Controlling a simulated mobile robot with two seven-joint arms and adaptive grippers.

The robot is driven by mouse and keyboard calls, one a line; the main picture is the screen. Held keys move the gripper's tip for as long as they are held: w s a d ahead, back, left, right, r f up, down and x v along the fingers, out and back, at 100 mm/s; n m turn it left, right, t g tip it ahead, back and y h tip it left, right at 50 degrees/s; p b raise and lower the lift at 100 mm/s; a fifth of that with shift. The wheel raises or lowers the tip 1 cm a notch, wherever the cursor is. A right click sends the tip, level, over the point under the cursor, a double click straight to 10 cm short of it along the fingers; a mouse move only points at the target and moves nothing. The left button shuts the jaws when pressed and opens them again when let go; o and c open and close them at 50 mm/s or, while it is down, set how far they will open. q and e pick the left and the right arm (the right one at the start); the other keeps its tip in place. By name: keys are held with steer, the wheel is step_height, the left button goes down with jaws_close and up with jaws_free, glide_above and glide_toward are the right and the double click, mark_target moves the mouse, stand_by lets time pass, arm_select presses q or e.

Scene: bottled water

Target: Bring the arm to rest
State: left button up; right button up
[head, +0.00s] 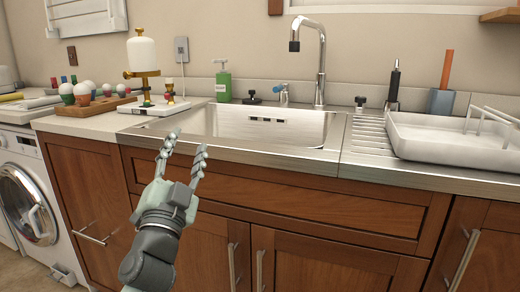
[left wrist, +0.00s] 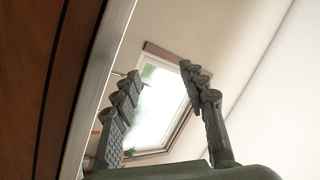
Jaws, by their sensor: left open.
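My left gripper (head: 184,150) is open and empty in the head view. It points up in front of the brown cabinet front, with its fingertips near the sink counter's front edge. In the left wrist view its two fingers (left wrist: 165,90) are spread apart with nothing between them. My right gripper is not in view. No bottle of water can be made out for certain.
The steel sink (head: 265,128) with a tall tap (head: 320,65) is behind the gripper. A white dish tray (head: 440,140) stands at right. A green soap bottle (head: 223,82) and a white dispenser (head: 142,54) stand at the back. A washing machine (head: 25,195) is at left.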

arm_select(q)
steer(key=s+a+f+n+g+y, duration=0.1)
steer(key=s+a+f+n+g, duration=0.15)
steer(key=f, duration=0.55)
steer(key=s+a+f+n+g+y, duration=0.2)
steer(key=s+a+f+g, duration=0.15)
steer(key=f, duration=0.45)
steer(key=s+a+f+n+g+y, duration=0.1)
steer(key=s+a+f+n+g, duration=0.15)
steer(key=f, duration=0.45)
steer(key=s+f+g+h, duration=0.2)
steer(key=s+f+g, duration=0.6)
steer(key=s+f, duration=0.75)
steer(key=s+a+f+g+p, duration=0.2)
steer(key=s+f+p, duration=0.1)
steer(key=f, duration=0.2)
steer(key=s+a+f+n+g+p, duration=0.1)
steer(key=s+a+f+g+p, duration=0.1)
steer(key=f, duration=0.3)
steer(key=shift+s+y+p, duration=0.3)
steer(key=shift+s+p, duration=0.1)
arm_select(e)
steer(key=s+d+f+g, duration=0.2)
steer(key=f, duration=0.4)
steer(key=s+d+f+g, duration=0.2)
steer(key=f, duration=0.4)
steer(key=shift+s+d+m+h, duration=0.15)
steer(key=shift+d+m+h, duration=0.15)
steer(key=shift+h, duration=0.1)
